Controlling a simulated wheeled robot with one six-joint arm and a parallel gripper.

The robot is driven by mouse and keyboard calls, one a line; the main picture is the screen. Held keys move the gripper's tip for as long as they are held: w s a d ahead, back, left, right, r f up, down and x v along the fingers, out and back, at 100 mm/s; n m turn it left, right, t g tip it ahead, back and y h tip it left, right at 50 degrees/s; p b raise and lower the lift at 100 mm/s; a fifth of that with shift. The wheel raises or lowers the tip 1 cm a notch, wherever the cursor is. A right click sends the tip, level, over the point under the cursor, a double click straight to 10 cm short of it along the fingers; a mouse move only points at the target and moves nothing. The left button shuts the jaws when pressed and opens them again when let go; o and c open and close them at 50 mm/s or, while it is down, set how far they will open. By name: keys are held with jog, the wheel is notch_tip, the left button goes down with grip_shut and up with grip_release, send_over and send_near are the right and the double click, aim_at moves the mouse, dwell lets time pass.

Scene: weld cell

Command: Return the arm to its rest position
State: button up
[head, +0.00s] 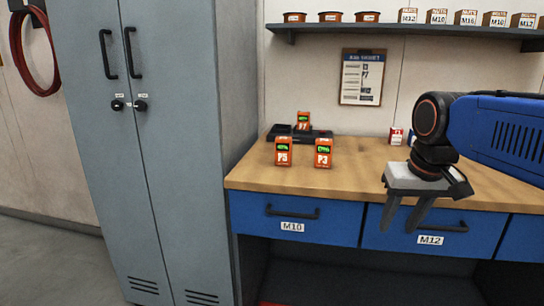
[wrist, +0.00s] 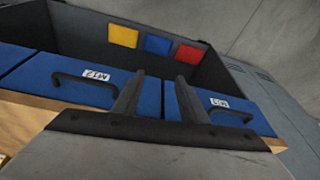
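My gripper (head: 398,230) hangs in front of the workbench (head: 350,187) at the right of the head view, its fingers pointing down before the blue M12 drawer (head: 385,238). The fingers stand apart with nothing between them. The wrist view also shows my gripper (wrist: 158,98) with its fingers apart and empty. My blue arm (head: 505,128) reaches in from the right edge. I cannot tell whether the fingers touch the drawer front.
Battery-like orange units P5 (head: 283,152) and P3 (head: 323,153) stand on the bench; P7 (head: 303,121) sits at a black dock (head: 318,136). The M10 drawer (head: 340,222) is shut. A grey locker (head: 175,180) stands left. A shelf (head: 400,31) with bins hangs above.

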jog(key=s+d+f+t, duration=0.1)
jog(key=s+f, duration=1.1)
jog(key=f, duration=0.2)
jog(key=shift+s+f+n+t, duration=0.2)
jog(key=shift+s+n+t, duration=0.05)
jog(key=shift+n+t, duration=0.05)
